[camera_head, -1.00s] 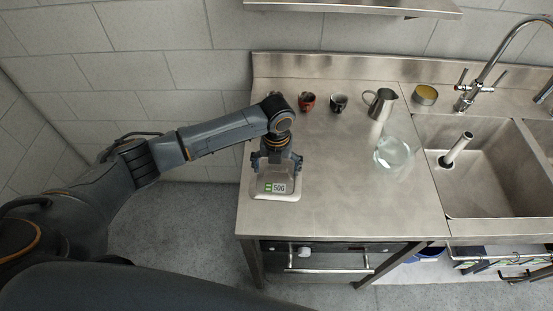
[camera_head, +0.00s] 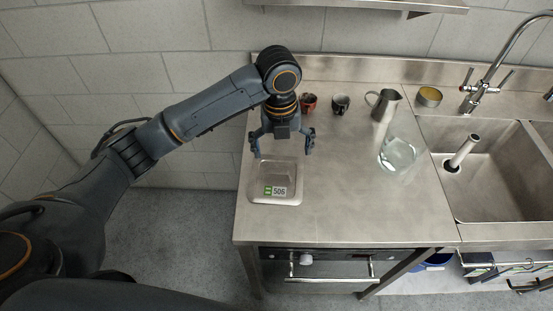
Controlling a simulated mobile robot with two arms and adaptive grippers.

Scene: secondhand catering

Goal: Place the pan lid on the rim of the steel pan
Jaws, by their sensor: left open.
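A rectangular steel pan shape (camera_head: 286,170) with rounded corners lies at the left end of the steel counter. A green and white label (camera_head: 274,191) marked 506 is on its near part. From this angle I cannot clearly tell the pan lid from the steel pan, or how the lid sits on the rim. My left gripper (camera_head: 282,151) is open and empty, with its fingers spread at the far edge of the pan shape and apparently above it. My right gripper is not in view.
A red cup (camera_head: 309,102), a dark cup (camera_head: 341,104), a steel jug (camera_head: 383,105) and a yellow-topped tin (camera_head: 429,97) stand along the back. A clear glass vessel (camera_head: 398,155) stands before the sink (camera_head: 490,185). The counter's front middle (camera_head: 350,215) is clear.

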